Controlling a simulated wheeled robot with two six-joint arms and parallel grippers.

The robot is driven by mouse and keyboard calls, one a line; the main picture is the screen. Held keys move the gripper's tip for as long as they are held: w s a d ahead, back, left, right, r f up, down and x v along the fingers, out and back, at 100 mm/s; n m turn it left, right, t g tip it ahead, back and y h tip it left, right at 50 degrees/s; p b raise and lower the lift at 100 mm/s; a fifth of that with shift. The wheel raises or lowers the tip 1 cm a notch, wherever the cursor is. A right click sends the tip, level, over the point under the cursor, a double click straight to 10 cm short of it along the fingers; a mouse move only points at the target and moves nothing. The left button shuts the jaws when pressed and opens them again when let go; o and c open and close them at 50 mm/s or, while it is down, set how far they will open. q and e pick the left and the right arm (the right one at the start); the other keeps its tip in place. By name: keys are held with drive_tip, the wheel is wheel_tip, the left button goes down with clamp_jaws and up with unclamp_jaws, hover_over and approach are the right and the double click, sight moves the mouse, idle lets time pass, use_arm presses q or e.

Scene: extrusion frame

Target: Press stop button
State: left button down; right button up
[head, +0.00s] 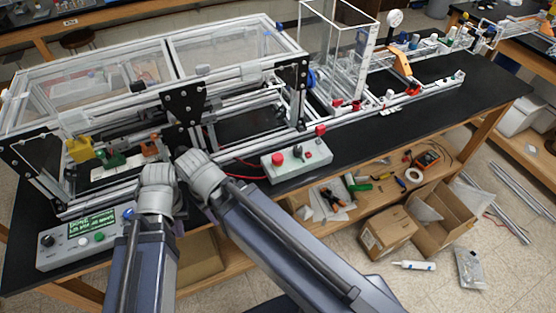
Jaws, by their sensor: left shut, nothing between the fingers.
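A grey control box (297,160) lies on the black bench top right of my arms. It carries a large red button (277,160), a second red button (320,130) and a small dark one. A second control panel (75,245) at the lower left has a green lit display, a black knob, and white and green buttons. My left gripper (159,178) is over the bench front edge, just right of this panel. It is shut and empty; my wrist and forearm hide most of it. My right wrist is beside it, and its gripper is hidden. No button is visibly touched.
A clear-walled aluminium extrusion frame (235,38) stands behind my arms, with yellow, green and orange parts at its front. Red cables run by the grey box. Bench top between the grey box and frame is partly clear.

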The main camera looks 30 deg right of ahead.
drive_tip(key=shift+c, duration=0.7)
drive_tip(key=shift+w+d+r+p, duration=0.2)
drive_tip(key=shift+w+r+p, duration=0.05)
drive_tip(key=shift+r+p, duration=0.05)
drive_tip(key=shift+c, duration=0.7)
drive_tip(key=w+d+r+n+p, duration=0.3)
drive_tip(key=w+d+p, duration=0.1)
drive_tip(key=shift+r, duration=0.4)
drive_tip(key=c, duration=0.5)
drive_tip(key=w+d+r+n+p, duration=0.1)
drive_tip(key=d, duration=0.1)
drive_tip(key=w+d+r+n+p, duration=0.1)
drive_tip(key=d, duration=0.1)
drive_tip(key=w+d+r+n+p, duration=0.1)
drive_tip(key=w+d+r+p, duration=0.1)
drive_tip(key=shift+d+r+n+y, duration=0.1)
drive_tip(key=shift+d+n+y, duration=0.05)
drive_tip(key=shift+n+y, duration=0.2)
clamp_jaws()
drive_tip(key=w+d+r+n+p, duration=0.2)
drive_tip(key=d+r+n+p, duration=0.1)
drive_tip(key=d, duration=0.3)
drive_tip(key=w+d+r+n+p, duration=0.2)
drive_tip(key=d+r+n+p, duration=0.1)
drive_tip(key=d, duration=0.4)
drive_tip(key=shift+w+d+r+n, duration=0.2)
drive_tip(key=shift+d+n, duration=0.05)
drive_tip(key=shift+n, duration=0.3)
drive_tip(key=shift+y, duration=0.25)
